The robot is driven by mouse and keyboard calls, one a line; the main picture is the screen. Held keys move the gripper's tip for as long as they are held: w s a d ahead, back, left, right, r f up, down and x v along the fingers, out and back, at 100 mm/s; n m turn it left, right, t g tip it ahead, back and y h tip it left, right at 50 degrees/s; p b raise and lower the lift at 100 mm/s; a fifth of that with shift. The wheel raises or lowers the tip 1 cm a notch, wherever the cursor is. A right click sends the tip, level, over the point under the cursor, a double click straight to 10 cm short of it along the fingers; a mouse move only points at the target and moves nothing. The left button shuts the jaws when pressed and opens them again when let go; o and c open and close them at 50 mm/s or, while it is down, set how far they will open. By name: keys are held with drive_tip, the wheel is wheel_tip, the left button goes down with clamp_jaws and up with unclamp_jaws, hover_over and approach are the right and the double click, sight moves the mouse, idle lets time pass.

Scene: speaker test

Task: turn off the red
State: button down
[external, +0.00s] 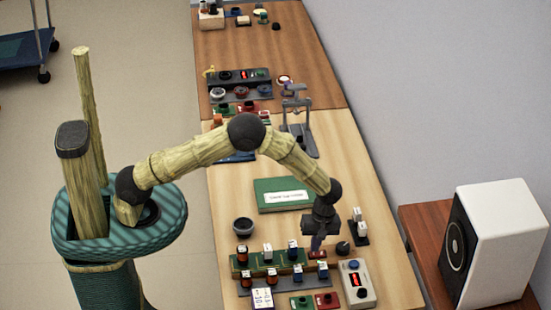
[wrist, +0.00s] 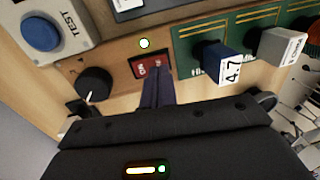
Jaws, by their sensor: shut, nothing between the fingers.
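A small red rocker switch (wrist: 141,69) with pale lettering sits in a dark frame on the wooden surface in the wrist view. In the external view the red switch (external: 318,255) lies just below my gripper (external: 316,246). In the wrist view, my gripper (wrist: 158,76) is shut and empty, its fingertips over the right part of the switch and hiding some of it. I cannot tell whether the tips touch it. A small whitish light (wrist: 144,43) glows beside the switch.
A black knob (wrist: 95,84) and a box with a blue TEST button (wrist: 42,32) are on the left in the wrist view. A blue 4.7 block (wrist: 222,63) and a white block (wrist: 282,46) stand right on a green board (wrist: 187,42). A green book (external: 270,190) lies behind.

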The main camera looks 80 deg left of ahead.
drive_tip(key=shift+s+f, duration=0.1)
drive_tip(key=shift+f, duration=0.3)
drive_tip(key=shift+s+f, duration=0.15)
drive_tip(key=shift+f, duration=0.1)
drive_tip(key=shift+s+f+p, duration=0.2)
drive_tip(key=shift+s+p, duration=0.3)
drive_tip(key=shift+s+f, duration=0.15)
drive_tip(key=shift+f, duration=0.1)
drive_tip(key=shift+w+r, duration=0.2)
drive_tip(key=shift+w, duration=0.5)
drive_tip(key=shift+w, duration=0.1)
